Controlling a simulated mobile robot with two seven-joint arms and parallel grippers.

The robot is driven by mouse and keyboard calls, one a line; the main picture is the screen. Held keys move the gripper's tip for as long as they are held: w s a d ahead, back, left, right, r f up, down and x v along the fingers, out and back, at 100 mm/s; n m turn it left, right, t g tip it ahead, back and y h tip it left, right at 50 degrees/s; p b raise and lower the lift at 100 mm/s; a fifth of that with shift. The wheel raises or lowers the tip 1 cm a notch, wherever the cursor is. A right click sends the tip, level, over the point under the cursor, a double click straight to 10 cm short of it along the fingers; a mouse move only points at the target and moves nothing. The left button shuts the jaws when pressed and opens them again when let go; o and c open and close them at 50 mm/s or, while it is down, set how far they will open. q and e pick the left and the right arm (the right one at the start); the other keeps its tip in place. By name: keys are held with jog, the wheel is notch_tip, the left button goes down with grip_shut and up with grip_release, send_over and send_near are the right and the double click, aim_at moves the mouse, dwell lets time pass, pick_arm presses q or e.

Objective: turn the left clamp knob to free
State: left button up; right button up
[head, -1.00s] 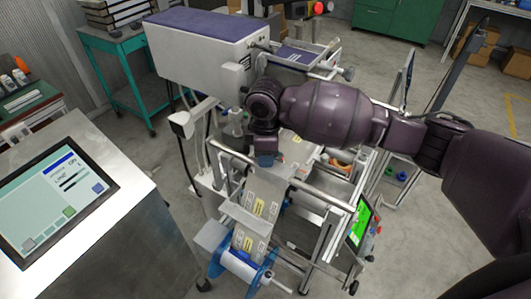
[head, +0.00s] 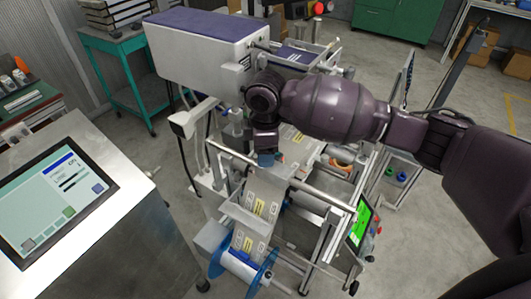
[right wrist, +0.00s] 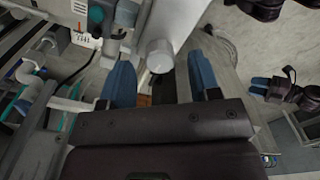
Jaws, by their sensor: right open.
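My right gripper (head: 266,160) reaches over the middle of the labelling machine, with its blue fingertips pointing down near a cross bar. In the right wrist view its two blue fingers (right wrist: 160,85) are spread apart. A light grey round knob (right wrist: 160,56) shows between and just beyond them, with a gap on each side; it seems to be a clamp knob, but I cannot tell its setting. The head view hides this knob behind my gripper. A second blue-fingered gripper, seemingly my left (right wrist: 261,86), shows small at the right of the wrist view; its opening is unclear.
The white printer box (head: 205,48) stands behind my right wrist. The label web (head: 262,205) runs down to a blue-flanged reel (head: 243,265). A console screen (head: 58,195) stands at the left, and a green-lit panel (head: 359,224) at the right.

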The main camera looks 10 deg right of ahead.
pick_arm(q)
jog(key=shift+w+b, duration=0.25)
jog(key=shift+b, duration=0.1)
pick_arm(e)
notch_tip(320, 180, up, 9)
jog(key=shift+r, duration=0.2)
pick_arm(q)
jog(key=shift+s+f, duration=0.1)
pick_arm(e)
jog(key=shift+s, duration=0.1)
